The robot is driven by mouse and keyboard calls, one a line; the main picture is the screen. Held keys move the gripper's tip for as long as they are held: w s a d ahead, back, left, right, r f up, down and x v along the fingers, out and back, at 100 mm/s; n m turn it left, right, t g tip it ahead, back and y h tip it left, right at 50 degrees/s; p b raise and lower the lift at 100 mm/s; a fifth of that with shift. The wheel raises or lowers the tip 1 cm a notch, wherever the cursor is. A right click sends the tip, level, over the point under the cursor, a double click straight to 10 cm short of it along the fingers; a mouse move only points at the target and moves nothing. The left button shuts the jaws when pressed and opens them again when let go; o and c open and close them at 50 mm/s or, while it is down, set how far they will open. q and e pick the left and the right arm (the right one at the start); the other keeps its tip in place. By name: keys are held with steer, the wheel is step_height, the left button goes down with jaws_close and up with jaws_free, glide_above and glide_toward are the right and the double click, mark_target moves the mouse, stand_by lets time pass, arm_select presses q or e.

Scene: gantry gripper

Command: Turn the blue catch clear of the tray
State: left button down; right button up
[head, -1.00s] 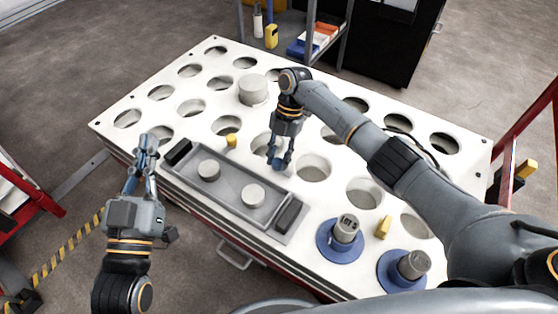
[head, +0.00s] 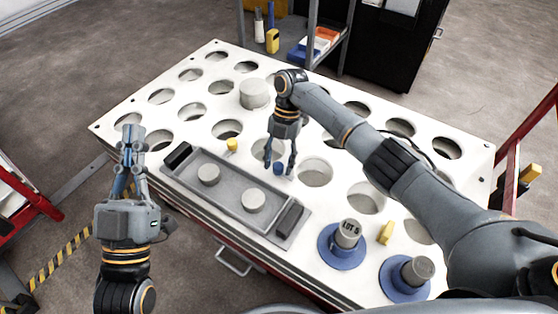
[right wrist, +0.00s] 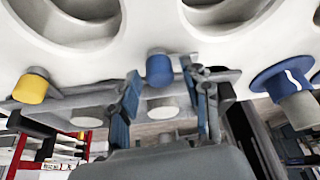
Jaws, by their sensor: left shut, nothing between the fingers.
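The grey tray (head: 228,190) lies on the white table and holds two pale round discs, one of them (head: 208,175) nearer its left end. The blue catch (head: 278,169) stands by the tray's far edge, right of a yellow catch (head: 232,145). My right gripper (head: 279,166) is open, with one finger on each side of the blue catch. In the right wrist view the blue catch (right wrist: 160,69) shows between the spread fingers, with gaps on both sides. Whether it overlaps the tray is unclear. My left gripper (head: 131,133) is shut and empty, left of the tray.
The table (head: 320,130) has rows of round holes. A pale cylinder (head: 254,94) stands behind the tray. Two blue-flanged grey cylinders, one at the front (head: 342,245), and a yellow block (head: 386,232) are at the right. A shelf (head: 310,45) stands beyond the table.

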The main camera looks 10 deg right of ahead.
steer(key=v, duration=1.2)
steer(key=shift+a, duration=0.1)
